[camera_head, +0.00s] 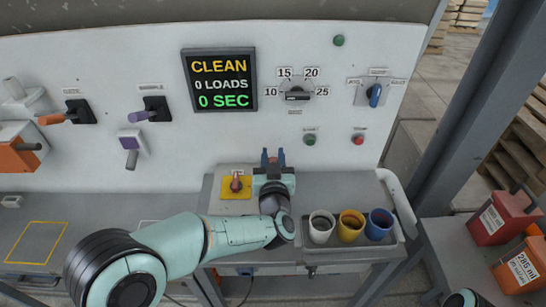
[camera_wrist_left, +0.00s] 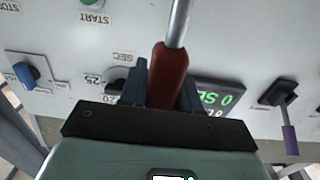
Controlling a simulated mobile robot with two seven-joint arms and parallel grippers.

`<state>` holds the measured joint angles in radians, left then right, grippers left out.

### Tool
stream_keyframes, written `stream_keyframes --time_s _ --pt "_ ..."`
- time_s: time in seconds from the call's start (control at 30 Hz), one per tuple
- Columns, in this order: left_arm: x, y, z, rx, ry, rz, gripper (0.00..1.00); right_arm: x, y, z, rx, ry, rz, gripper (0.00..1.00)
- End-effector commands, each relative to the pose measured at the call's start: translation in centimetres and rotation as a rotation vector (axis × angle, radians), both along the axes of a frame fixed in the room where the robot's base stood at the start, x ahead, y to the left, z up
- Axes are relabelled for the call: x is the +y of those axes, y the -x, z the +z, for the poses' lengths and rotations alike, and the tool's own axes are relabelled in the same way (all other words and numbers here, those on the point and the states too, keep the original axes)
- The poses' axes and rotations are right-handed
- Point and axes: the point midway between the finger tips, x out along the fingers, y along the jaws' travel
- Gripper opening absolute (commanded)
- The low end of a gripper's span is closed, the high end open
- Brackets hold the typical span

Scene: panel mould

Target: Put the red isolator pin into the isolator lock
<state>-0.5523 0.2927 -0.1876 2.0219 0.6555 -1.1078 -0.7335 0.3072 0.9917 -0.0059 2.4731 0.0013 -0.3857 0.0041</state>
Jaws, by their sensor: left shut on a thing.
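My left gripper (camera_head: 273,157) is in front of the lower panel, just right of the yellow plate. In the left wrist view its dark blue fingers (camera_wrist_left: 160,92) are shut on the red handle of the isolator pin (camera_wrist_left: 168,75). The pin's grey metal rod (camera_wrist_left: 180,22) sticks out beyond the fingers. In the head view the pin cannot be made out behind the gripper. A yellow plate with a red knob-like part (camera_head: 236,186), which looks like the isolator lock, sits on the grey ledge left of the gripper, apart from it. My right gripper is not in view.
The white panel carries a display (camera_head: 219,80), a dial (camera_head: 297,92), levers and buttons. White, yellow and blue cups (camera_head: 380,224) stand in a tray right of my left arm. Red and orange containers (camera_head: 503,217) stand on a side table. The left ledge is mostly clear.

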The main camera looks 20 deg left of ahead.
Motion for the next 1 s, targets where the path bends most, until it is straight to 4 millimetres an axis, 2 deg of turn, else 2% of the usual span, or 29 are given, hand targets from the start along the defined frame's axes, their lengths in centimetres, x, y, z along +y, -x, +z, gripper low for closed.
stream_keyframes --time_s 0.47,1.0 --pt "0.0 0.0 0.0 -0.001 0.0 0.0 0.0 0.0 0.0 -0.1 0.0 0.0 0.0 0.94" --pt "0.0 0.0 -1.4 0.0 0.0 0.0 0.0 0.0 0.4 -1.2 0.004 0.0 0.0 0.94"
